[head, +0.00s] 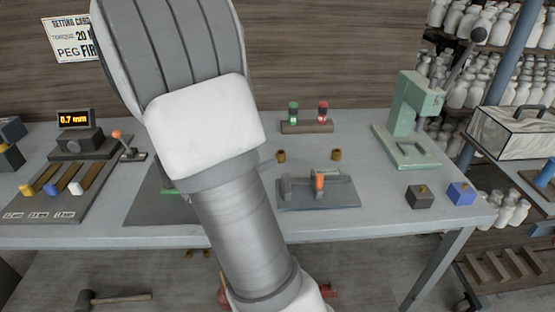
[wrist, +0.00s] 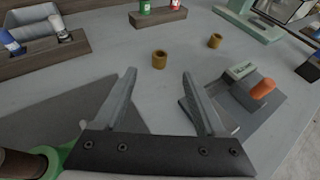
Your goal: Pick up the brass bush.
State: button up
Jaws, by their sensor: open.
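Two small brass-coloured bushes stand upright on the grey bench. In the head view one bush (head: 281,156) is just right of my arm and the other bush (head: 337,155) is farther right. In the wrist view the nearer bush (wrist: 159,59) lies just beyond my fingertips, about midway between them, and the other bush (wrist: 215,41) is farther right and back. My gripper (wrist: 159,76) is open and empty. It touches neither bush as far as I can see. In the head view my arm hides my gripper.
A clamp fixture with an orange handle (head: 320,180) stands in front of the bushes; in the wrist view it (wrist: 262,88) is close to my right finger. A rack with green and red bottles (head: 307,127) is behind. A green press (head: 408,120) stands right. Bench between is clear.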

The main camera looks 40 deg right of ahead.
jog(key=b, duration=0.1)
send_near(282, 151)
jog(key=shift+x, duration=1.25)
jog(key=b+x, duration=0.1)
jog(key=x, duration=0.4)
jog(key=shift+f, duration=0.1)
grip_shut()
